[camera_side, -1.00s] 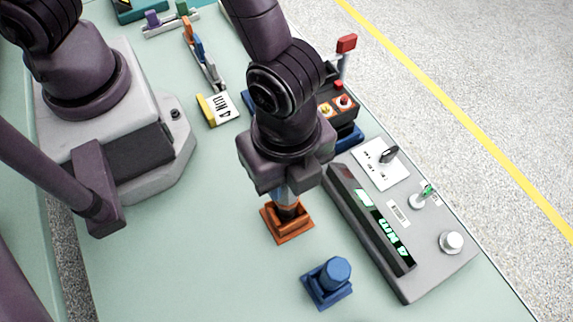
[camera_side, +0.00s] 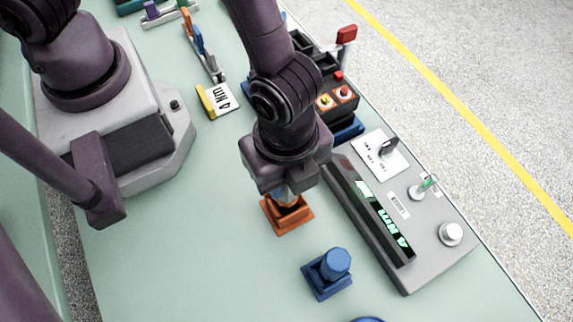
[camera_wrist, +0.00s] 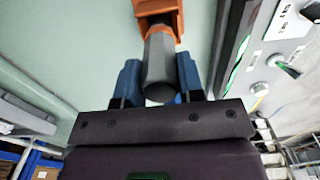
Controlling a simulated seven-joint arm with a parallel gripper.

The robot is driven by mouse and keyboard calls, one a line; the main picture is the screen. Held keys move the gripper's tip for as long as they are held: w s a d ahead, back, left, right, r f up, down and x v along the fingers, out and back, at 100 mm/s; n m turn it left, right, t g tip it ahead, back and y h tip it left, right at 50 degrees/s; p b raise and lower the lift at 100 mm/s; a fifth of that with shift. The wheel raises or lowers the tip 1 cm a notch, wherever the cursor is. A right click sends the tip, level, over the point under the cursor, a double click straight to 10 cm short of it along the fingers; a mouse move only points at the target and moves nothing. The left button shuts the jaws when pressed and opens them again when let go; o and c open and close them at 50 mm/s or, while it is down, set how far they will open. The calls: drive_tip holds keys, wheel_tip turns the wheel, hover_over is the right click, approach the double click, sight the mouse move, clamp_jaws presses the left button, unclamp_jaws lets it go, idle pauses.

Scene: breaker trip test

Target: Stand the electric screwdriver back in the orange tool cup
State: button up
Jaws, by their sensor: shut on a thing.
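The orange tool cup (camera_side: 291,221) stands on the green bench in the side view, directly below my gripper (camera_side: 287,193). The cup also shows at the top of the wrist view (camera_wrist: 176,8). The electric screwdriver (camera_wrist: 160,66) is a grey cylinder with a dark end, held between the blue fingers of my gripper (camera_wrist: 158,75) in the wrist view. It looks about upright, with its far end at or inside the cup. How deep it sits is hidden. In the side view my wrist covers most of it.
A grey tester (camera_side: 440,262) with a green display, a knob and switches lies close on the right. A blue holder (camera_side: 328,281) with a round blue piece stands in front. Bench left of the cup is clear.

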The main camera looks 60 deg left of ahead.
drive_tip(key=shift+f, duration=0.1)
drive_tip(key=o, duration=1.1)
drive_tip(key=shift+c, duration=0.2)
wheel_tip(320, 180, up, 13)
drive_tip(key=a+r+n+t, duration=0.2)
drive_tip(key=a+r+n, duration=0.2)
drive_tip(key=a+n, duration=0.2)
drive_tip(key=a+r+n+t, duration=0.1)
drive_tip(key=a+r+n, duration=0.2)
drive_tip(key=a+n, duration=0.3)
drive_tip(key=a+r+n+t, duration=0.2)
drive_tip(key=a+r+n, duration=0.2)
drive_tip(key=a, duration=1)
drive_tip(key=shift+w+a+r+n+t, duration=0.2)
drive_tip(key=shift+w+r+n+t, duration=0.15)
drive_tip(key=shift+n, duration=0.65)
